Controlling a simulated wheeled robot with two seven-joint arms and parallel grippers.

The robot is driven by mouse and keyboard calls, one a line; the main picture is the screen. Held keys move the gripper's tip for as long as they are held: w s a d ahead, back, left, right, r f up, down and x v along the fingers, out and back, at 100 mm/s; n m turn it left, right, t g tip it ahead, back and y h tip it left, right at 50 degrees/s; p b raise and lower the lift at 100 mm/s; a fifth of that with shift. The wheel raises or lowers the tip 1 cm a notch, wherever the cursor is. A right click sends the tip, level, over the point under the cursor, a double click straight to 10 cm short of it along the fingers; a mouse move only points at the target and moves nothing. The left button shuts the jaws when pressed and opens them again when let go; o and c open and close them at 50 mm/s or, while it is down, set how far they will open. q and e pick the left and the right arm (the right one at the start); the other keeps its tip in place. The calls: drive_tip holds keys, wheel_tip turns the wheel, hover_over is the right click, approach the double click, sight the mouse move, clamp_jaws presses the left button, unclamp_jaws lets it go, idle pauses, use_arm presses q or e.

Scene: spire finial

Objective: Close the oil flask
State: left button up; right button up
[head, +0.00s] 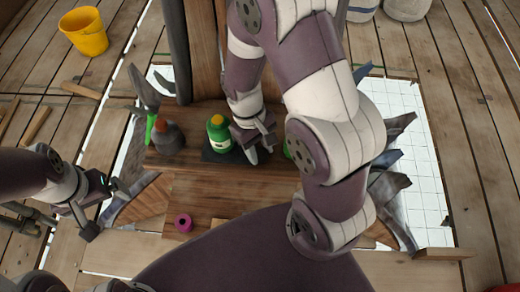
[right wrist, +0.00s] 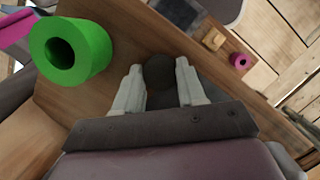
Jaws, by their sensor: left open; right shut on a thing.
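A green flask (head: 218,136) with a white label and a yellow-orange top stands upright on a dark mat (head: 236,156) on the wooden bench. A dark grey flask (head: 168,138) with a reddish top stands to its left; I cannot tell for sure which is the oil flask. My right gripper (head: 261,150) is just right of the green flask. The right wrist view shows its fingers (right wrist: 159,76) shut on a small dark round thing (right wrist: 158,70), perhaps a stopper. My left gripper (head: 104,208) is open and empty, left of the bench.
A green ring-shaped roll (right wrist: 68,50) lies near my right gripper, mostly hidden by my arm in the head view. A yellow bucket (head: 84,32) stands on the floor.

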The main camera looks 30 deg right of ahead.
sight(259, 156)
drive_tip(key=shift+r, duration=0.5)
drive_tip(key=r, duration=0.2)
drive_tip(key=s+r+p, duration=0.1)
drive_tip(key=r, duration=0.1)
drive_tip(key=shift+a, duration=0.2)
use_arm(q)
wheel_tip(259, 156, up, 2)
drive_tip(key=shift+r+p, duration=0.15)
drive_tip(key=shift+p, duration=0.5)
use_arm(e)
drive_tip(key=s+a+r, duration=0.4)
drive_tip(key=s+r, duration=0.2)
drive_tip(key=s, duration=0.3)
drive_tip(key=shift+s+a, duration=0.2)
drive_tip(key=shift+s, duration=0.15)
use_arm(q)
drive_tip(key=shift+c, duration=0.3)
